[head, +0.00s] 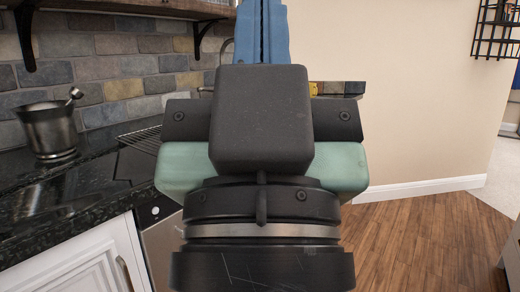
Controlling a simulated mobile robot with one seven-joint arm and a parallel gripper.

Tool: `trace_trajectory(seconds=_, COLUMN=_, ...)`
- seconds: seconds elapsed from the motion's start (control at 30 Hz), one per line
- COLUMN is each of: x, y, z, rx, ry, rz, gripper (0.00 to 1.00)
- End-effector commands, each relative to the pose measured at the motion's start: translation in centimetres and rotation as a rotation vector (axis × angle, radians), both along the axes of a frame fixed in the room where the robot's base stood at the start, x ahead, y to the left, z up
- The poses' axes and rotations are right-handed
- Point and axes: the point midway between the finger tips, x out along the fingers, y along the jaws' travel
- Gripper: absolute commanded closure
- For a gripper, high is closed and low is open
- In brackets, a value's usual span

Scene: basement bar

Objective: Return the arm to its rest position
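My gripper (263,32) is raised in the middle of the head view, seen from behind its dark wrist and housing. Its two blue fingers point up and run out of the top edge of the picture. They lie side by side with only a thin dark line between them, so it looks shut. I see nothing held between the fingers, but their very tips are cut off. The gripper stands in front of the counter and wall and touches neither as far as I can see.
A dark stone counter (60,215) with white cabinets (85,262) runs along the left. On it stand a metal bucket (48,132) and a wire rack (141,138). A shelf (140,6) hangs above. Wooden floor (425,240) at the right is clear. A black wall rack (497,28) hangs at upper right.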

Motion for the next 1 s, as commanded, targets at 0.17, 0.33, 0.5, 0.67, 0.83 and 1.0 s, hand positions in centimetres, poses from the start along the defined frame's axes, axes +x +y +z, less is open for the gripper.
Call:
trace_trajectory(seconds=0.17, x=0.0, y=0.1, z=6.9, rx=0.001, ry=0.000, rz=0.004, gripper=1.00)
trace_trajectory(seconds=0.33, x=0.1, y=0.1, z=12.3, rx=0.002, ry=0.000, rz=0.006, gripper=1.00)
trace_trajectory(seconds=0.5, x=0.1, y=0.1, z=17.6, rx=0.002, ry=0.000, rz=0.008, gripper=1.00)
trace_trajectory(seconds=0.67, x=0.1, y=0.1, z=22.6, rx=0.002, ry=0.000, rz=0.008, gripper=1.00)
trace_trajectory(seconds=0.83, x=0.1, y=0.2, z=27.9, rx=0.002, ry=0.000, rz=0.009, gripper=1.00)
trace_trajectory(seconds=1.0, x=0.1, y=0.2, z=31.7, rx=0.002, ry=0.001, rz=0.009, gripper=1.00)
